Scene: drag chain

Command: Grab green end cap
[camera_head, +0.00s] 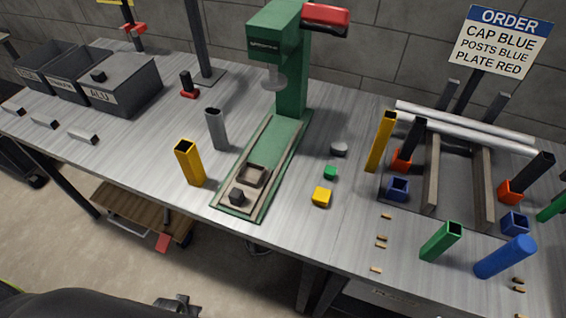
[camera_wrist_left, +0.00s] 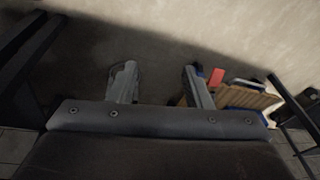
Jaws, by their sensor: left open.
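The green end cap (camera_head: 330,172) is a small green piece lying on the workbench (camera_head: 345,235), right of the green press (camera_head: 292,85). A yellow cap (camera_head: 322,197) lies just in front of it and a grey cap (camera_head: 339,149) just behind it. My left gripper (camera_wrist_left: 160,82) shows only in the left wrist view. Its two fingers are apart with nothing between them, and floor shows beyond. The green end cap is not in that view. My right gripper is in neither view.
Upright yellow (camera_head: 190,164) and grey (camera_head: 215,129) tubes stand left of the press. Dark bins (camera_head: 120,84) are at the back left. A wooden shelf (camera_wrist_left: 245,97) shows in the wrist view.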

